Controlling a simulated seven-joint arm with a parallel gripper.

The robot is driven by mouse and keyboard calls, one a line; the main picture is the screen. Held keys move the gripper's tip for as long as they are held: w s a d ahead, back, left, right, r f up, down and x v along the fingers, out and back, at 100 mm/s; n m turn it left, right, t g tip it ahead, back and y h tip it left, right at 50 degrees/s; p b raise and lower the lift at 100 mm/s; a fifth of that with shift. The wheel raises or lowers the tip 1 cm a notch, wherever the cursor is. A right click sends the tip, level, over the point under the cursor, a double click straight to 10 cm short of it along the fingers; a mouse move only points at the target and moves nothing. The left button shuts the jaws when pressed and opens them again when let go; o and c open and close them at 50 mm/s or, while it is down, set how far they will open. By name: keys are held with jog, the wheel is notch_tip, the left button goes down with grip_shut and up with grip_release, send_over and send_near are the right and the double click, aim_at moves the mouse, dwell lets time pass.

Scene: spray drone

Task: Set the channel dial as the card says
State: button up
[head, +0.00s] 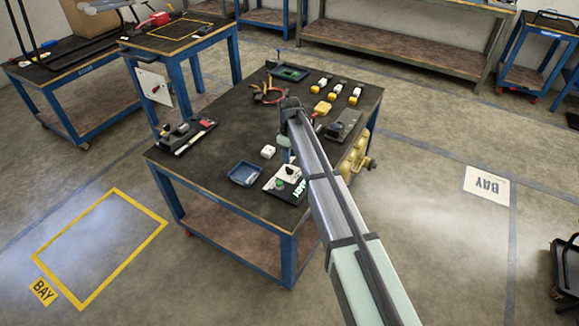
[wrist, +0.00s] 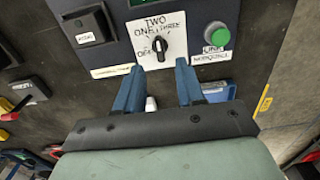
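The channel dial (wrist: 160,44) is a black knob on a white plate marked OFF, ONE, TWO and THREE, in the wrist view. Its white mark seems to point up, roughly toward TWO, but is too small to be sure. It sits on a dark control panel (wrist: 195,14), which also shows in the head view (head: 298,199). My gripper (wrist: 158,74) has two blue fingers, open and empty, one either side below the dial and apart from the knob. In the head view my gripper is partly hidden behind my arm. I cannot make out a card with readable instructions.
A green button (wrist: 216,34) is right of the dial; a black switch (wrist: 88,27) is left. A blue tray (head: 244,173) and white block (head: 268,152) stand near the panel. Yellow-and-white items (head: 338,90) and a grey device (head: 344,124) lie farther back.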

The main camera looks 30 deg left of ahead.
aim_at(289, 167)
jog(key=shift+f, duration=3.15)
grip_shut()
